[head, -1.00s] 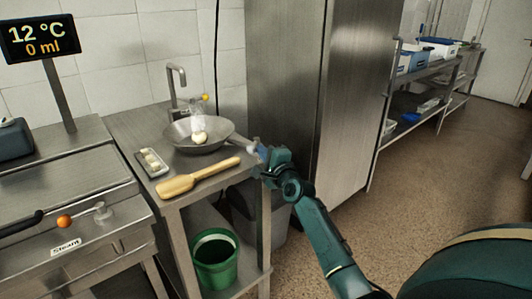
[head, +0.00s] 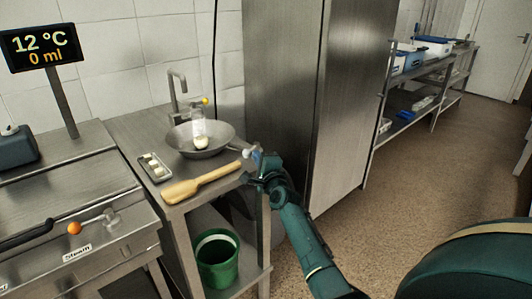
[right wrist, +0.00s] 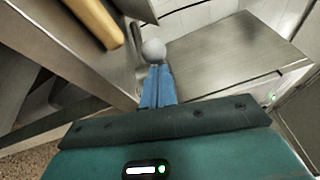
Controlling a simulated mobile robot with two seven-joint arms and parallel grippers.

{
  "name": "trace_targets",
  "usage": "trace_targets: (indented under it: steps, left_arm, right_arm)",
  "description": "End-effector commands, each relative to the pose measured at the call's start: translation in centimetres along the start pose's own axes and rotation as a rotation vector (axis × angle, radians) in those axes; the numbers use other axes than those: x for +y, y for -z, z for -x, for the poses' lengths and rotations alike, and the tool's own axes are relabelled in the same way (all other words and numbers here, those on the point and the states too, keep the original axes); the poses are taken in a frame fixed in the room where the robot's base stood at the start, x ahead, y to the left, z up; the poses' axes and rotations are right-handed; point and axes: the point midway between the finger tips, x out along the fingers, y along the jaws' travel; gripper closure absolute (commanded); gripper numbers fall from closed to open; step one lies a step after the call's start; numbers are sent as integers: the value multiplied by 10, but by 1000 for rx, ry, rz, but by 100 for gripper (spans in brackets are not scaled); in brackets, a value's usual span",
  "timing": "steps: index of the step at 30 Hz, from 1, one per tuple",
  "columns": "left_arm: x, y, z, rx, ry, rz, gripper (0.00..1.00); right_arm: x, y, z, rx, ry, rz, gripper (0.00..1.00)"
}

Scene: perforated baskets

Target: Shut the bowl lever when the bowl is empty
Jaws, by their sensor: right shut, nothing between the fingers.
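The metal bowl (head: 222,137) stands on the steel counter under the tap. A pale translucent upright shape (head: 198,124) and a rounded whitish lump (head: 201,142) show in it, so it does not look empty. A pale grey ball knob (head: 247,153) is at the bowl's right; it also shows in the right wrist view (right wrist: 153,50). Whether it belongs to the bowl lever I cannot tell. My right gripper (head: 257,158) is shut and empty, its blue fingers (right wrist: 157,88) right at the knob; contact is unclear. My left gripper is not in view.
A wooden paddle (head: 205,184) and a small tray (head: 152,167) lie on the counter. A green bucket (head: 216,262) stands on the lower shelf. The display (head: 39,43) reads 12 °C and 0 ml. A tall steel cabinet (head: 285,90) stands behind my right arm.

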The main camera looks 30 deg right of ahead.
Motion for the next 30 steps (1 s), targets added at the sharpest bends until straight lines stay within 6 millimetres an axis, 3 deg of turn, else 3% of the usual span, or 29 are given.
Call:
trace_targets:
  steps: [6, 18, 30]
  left_arm:
    - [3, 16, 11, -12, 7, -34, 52]
    - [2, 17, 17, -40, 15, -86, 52]
    - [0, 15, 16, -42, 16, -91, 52]
  right_arm:
    - [-4, -8, -2, 138, 24, -3, 100]
    - [1, -15, -6, 286, 54, 11, 100]
    - [5, -21, -10, 282, 53, 14, 100]
